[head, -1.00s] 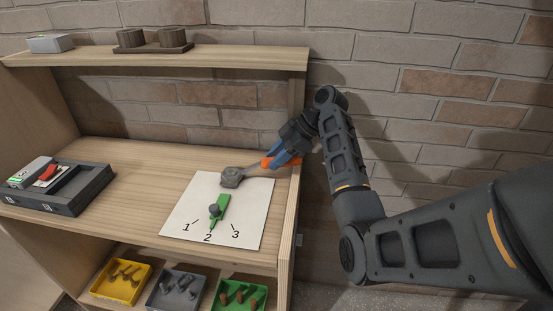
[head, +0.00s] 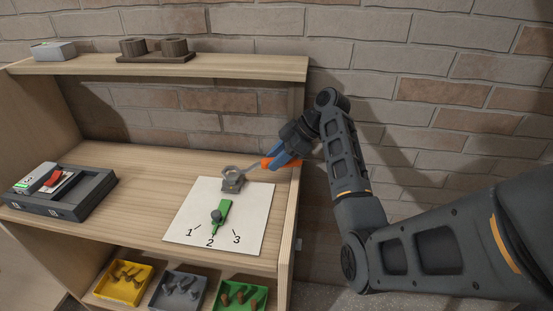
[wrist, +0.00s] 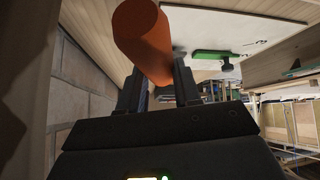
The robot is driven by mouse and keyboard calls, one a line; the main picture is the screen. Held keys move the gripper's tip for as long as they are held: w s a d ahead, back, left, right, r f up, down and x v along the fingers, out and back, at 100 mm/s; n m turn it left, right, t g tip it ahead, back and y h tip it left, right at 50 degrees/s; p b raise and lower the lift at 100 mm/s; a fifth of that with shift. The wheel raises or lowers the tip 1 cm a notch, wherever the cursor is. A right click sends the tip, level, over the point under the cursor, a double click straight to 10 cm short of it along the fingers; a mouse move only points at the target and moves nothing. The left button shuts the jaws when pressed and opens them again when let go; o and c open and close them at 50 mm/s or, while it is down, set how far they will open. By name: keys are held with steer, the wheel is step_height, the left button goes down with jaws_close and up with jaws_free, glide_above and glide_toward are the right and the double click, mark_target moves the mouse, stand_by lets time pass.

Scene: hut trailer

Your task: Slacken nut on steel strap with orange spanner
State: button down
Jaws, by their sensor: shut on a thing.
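My gripper (head: 284,156) is shut on the orange handle (head: 268,163) of the spanner, above the right end of the worktop. The handle fills the upper middle of the wrist view (wrist: 145,40). The spanner's grey ring head (head: 233,172) points left. It appears just above a small grey metal piece (head: 232,186) at the back of the white sheet; this may be the nut and steel strap, but they are too small to tell apart. I cannot tell whether the ring touches it.
A white sheet (head: 255,215) marked 1, 2, 3 carries a green pointer (head: 223,210) directed at 2. A dark grey case (head: 85,195) stands at the left. A shelf (head: 225,66) hangs above; yellow, grey and green bins (head: 120,284) sit below. A brick wall is behind.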

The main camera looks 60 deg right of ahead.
steer(key=shift+r+p, duration=0.35)
steer(key=shift+r, duration=2.65)
